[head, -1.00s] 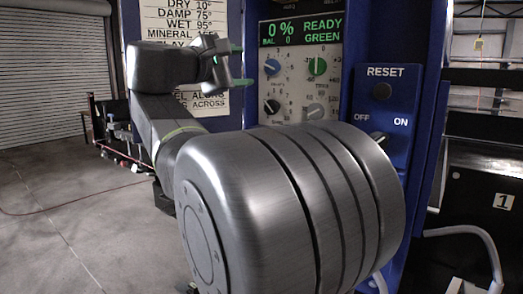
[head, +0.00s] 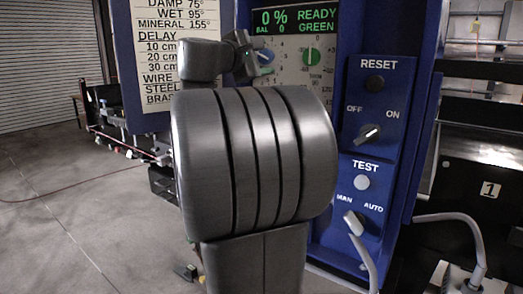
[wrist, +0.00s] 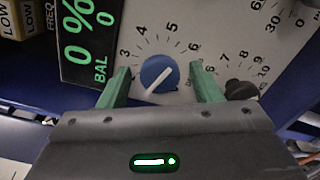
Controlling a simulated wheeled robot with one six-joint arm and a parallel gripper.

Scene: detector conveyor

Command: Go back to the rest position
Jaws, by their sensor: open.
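My gripper (wrist: 158,88) is open in the wrist view. Its two green fingers stand apart, and a blue dial (wrist: 159,73) shows between them on the panel face. I cannot tell how far the fingers are from the dial. In the head view my gripper (head: 250,60) is small and partly hidden behind my wrist, in front of the detector panel (head: 325,70). My arm's large grey joint fills the middle of the head view and hides the lower part of the panel.
The display (head: 296,20) reads 0%, READY, GREEN. A blue switch plate with RESET (head: 375,83), an OFF/ON switch (head: 369,134) and a MAN/AUTO lever (head: 354,222) stands right of my arm. A bent grey pipe (head: 465,225) is at right. Floor at left is open.

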